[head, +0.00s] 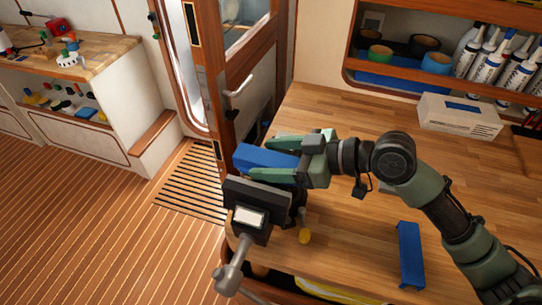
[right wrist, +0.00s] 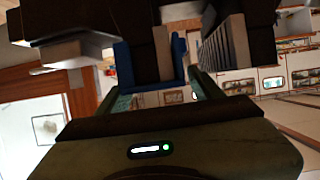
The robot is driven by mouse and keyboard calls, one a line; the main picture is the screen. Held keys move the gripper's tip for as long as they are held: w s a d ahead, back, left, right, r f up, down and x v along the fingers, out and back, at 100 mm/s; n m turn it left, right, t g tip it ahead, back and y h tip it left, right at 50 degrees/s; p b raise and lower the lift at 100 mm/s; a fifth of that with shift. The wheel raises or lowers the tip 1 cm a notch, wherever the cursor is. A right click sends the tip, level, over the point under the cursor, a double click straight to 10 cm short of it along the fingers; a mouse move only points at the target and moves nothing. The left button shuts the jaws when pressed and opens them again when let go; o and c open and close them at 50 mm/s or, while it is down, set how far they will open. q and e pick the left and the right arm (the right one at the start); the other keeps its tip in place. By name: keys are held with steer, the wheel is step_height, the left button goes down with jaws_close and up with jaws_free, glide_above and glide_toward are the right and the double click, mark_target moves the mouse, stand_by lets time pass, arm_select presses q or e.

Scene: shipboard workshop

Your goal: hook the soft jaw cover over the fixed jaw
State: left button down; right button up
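A blue soft jaw cover (head: 262,158) is between the fingers of my right gripper (head: 277,160), which is shut on it. The dark vise (head: 256,194) stands at the bench corner; the cover is at the far side of its front jaw. In the right wrist view the cover (right wrist: 150,87) shows as a blue U between the fingertips, with dark vise parts behind it. I cannot tell whether it is seated on the fixed jaw, which is largely hidden. A second blue cover (head: 410,255) lies on the bench. My left gripper is not in view.
The wooden bench top (head: 345,225) is mostly clear around the second cover. A white box (head: 459,116) stands at the back, below a shelf of bottles (head: 492,60). A door (head: 232,90) is behind the vise.

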steer(key=shift+d, duration=0.15)
steer(key=shift+s+d+b, duration=0.1)
steer(key=shift+d+b, duration=0.2)
steer(key=shift+d, duration=0.05)
steer(key=b+v, duration=0.2)
steer(key=v, duration=0.4)
steer(key=shift+s+d+r, duration=0.25)
steer(key=shift+d+r, duration=0.1)
